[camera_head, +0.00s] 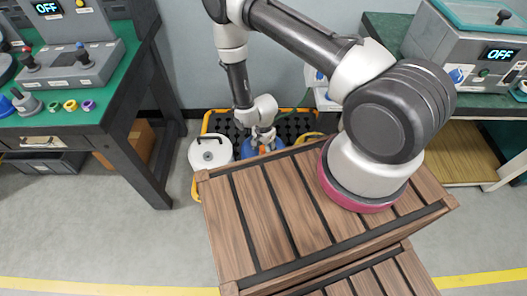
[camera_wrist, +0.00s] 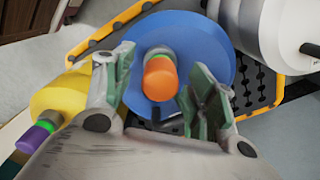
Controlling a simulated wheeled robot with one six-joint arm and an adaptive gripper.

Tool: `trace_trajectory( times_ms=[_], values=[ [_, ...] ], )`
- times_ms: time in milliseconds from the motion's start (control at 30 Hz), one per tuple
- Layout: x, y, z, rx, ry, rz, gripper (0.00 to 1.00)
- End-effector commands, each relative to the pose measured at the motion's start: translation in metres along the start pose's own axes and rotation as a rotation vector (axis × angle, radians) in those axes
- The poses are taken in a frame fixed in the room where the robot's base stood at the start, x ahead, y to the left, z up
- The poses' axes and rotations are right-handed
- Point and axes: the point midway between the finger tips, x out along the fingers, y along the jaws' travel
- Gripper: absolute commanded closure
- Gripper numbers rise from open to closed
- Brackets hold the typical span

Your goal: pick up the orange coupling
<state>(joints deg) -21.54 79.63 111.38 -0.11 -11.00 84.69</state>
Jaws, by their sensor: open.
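The orange coupling (camera_wrist: 160,79) sits on top of the blue round container (camera_wrist: 205,55), with a green ring and a grey stub behind it in the wrist view. My gripper (camera_wrist: 158,76) is open, with one green-padded finger to the left of the coupling and one to the right. Gaps show between the coupling and both fingers, and nothing is held. In the head view my gripper (camera_head: 262,136) is above the blue container (camera_head: 249,149), and only a small orange patch of the coupling (camera_head: 263,149) shows beside it.
A yellow container (camera_wrist: 58,97) with a purple-and-green coupling (camera_wrist: 37,135) is at left in the wrist view. A white container (camera_wrist: 283,28) is at right. The yellow-edged black tray (camera_head: 208,122) lies beneath. Benches with equipment stand left (camera_head: 112,62) and right (camera_head: 385,27).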

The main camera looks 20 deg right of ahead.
Motion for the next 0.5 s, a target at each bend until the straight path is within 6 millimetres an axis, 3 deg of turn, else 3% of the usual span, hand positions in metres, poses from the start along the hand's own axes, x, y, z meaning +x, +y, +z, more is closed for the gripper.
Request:
trace_trajectory(
  times_ms=[200,500],
  values=[
    [0.001,-0.0002,0.0,0.0,0.0,0.0,0.43],
    [0.0008,-0.0001,0.0,-0.001,0.0,0.0,0.96]
  ],
)
